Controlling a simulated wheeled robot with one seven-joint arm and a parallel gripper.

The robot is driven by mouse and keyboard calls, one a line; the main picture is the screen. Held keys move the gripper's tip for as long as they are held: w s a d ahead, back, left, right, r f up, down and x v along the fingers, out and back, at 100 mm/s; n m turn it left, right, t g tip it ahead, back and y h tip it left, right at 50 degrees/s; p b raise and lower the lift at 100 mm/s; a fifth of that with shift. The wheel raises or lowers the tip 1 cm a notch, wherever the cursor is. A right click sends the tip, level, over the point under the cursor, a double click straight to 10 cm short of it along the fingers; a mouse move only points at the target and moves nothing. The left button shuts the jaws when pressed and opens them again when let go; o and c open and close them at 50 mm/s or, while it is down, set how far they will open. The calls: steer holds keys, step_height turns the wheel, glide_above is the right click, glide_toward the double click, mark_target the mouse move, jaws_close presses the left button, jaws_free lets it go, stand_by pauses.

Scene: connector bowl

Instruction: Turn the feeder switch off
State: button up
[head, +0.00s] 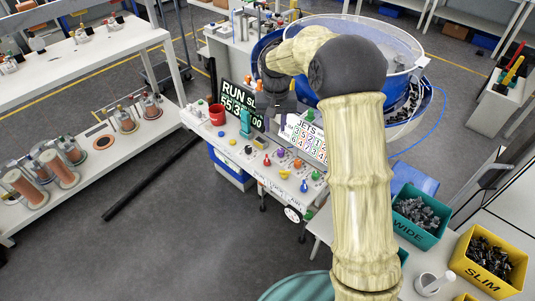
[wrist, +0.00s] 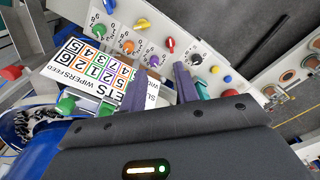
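The white control panel (head: 262,174) carries several coloured knobs and switches. In the wrist view I see a red switch (wrist: 168,44), a yellow switch (wrist: 142,23) and a blue one at the top edge. The labels are too small to tell which is the feeder switch. My gripper (wrist: 160,80) is open, with its purple fingers apart above the panel and nothing visible between them. In the head view its fingertips are partly hidden among the panel's signs.
A numbered card (wrist: 88,68) and a black display (head: 238,98) stand at the panel's back. A red cup (head: 217,114) is on its left end. The blue-rimmed bowl (head: 405,125) is behind. Teal (head: 420,222) and yellow (head: 490,262) bins sit at right.

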mark_target(267, 158)
steer(key=w, duration=0.1)
steer(key=w+a, duration=0.2)
steer(key=shift+w+a+f, duration=0.15)
steer(key=shift+w+f, duration=0.2)
step_height(267, 158, down, 17)
steer(key=p, duration=0.3)
steer(key=shift+f+p, duration=0.2)
steer(key=shift+p, duration=0.15)
steer(key=shift+c, duration=0.4)
jaws_close()
